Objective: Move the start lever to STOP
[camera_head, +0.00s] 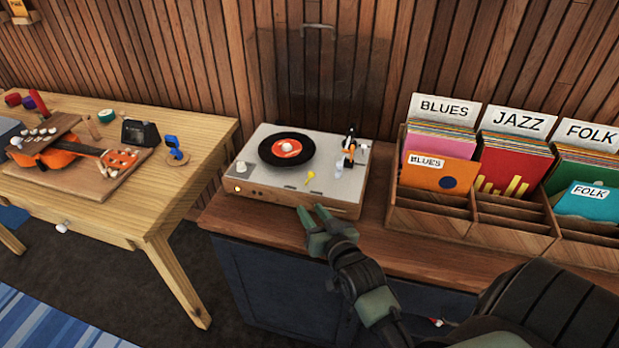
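The record player (335,188) stands on the wooden counter, with a black record (275,150) with an orange label on its platter. A small yellow lever (310,177) sits on the deck near the front edge, right of the record; it looks like the start lever. Its START and STOP marks are too small to read. The tonearm (349,145) is at the deck's right side. My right gripper (313,209) is open and empty, just in front of the player's front face, below the lever and apart from it. My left gripper is out of view.
A clear raised lid (318,75) stands behind the player. Wooden record bins (432,218) labelled BLUES, JAZZ and FOLK stand to the right. A wooden table (185,195) with a ukulele (70,155) stands to the left, across a gap.

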